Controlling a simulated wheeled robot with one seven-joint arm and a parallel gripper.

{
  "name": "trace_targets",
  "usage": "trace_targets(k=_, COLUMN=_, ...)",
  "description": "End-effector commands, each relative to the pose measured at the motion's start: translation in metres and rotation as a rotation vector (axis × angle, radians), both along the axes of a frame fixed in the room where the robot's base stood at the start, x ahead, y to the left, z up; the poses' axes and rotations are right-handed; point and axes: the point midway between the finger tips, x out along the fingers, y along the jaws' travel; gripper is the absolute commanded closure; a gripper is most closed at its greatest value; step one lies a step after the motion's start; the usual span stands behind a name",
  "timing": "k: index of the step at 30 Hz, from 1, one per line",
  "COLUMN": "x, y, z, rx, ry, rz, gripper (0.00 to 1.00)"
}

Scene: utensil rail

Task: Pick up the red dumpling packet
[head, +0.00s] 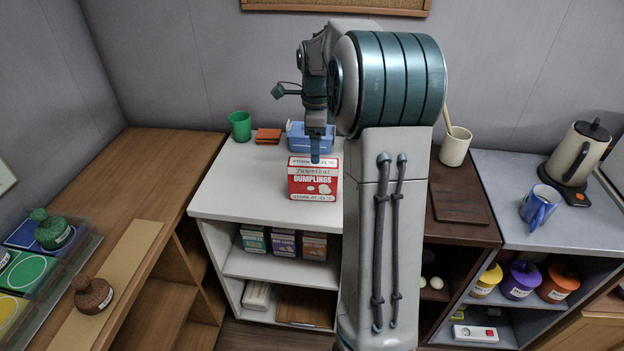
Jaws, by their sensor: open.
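The red dumpling packet (313,184) is a red and white box labelled "DUMPLINGS". It sits on the white shelf top (232,197) near its front edge, with its printed face toward me. My gripper (315,158) points down at the packet's upper edge, and its tip overlaps the top white band in this view. I cannot tell whether it touches the packet. The gripper is open, with nothing seen between the fingers. My arm covers the area just right of the packet.
Behind the packet are a blue container (297,140), an orange-red block (268,136) and a green cup (240,126). Several boxes (284,244) stand on the shelf below. A beige cup (455,147) stands right of my arm. The white top left of the packet is clear.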

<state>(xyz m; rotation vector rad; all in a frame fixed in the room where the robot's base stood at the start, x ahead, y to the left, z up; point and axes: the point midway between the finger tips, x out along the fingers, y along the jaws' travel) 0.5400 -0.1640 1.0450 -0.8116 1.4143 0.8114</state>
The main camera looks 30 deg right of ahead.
Motion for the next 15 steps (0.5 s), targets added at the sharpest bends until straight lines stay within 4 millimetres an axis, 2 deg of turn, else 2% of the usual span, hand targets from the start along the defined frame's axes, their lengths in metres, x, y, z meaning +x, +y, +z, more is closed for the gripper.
trace_targets(k=3, x=-0.001, y=0.0, z=-0.026, rx=0.003, ry=0.005, rz=0.0, gripper=0.33)
trace_targets(k=6, x=-0.001, y=0.0, z=-0.043, rx=0.002, ry=0.003, rz=0.001, gripper=0.33)
trace_targets(k=15, x=0.001, y=0.001, z=-0.068, rx=0.002, ry=0.002, rz=0.002, gripper=0.33)
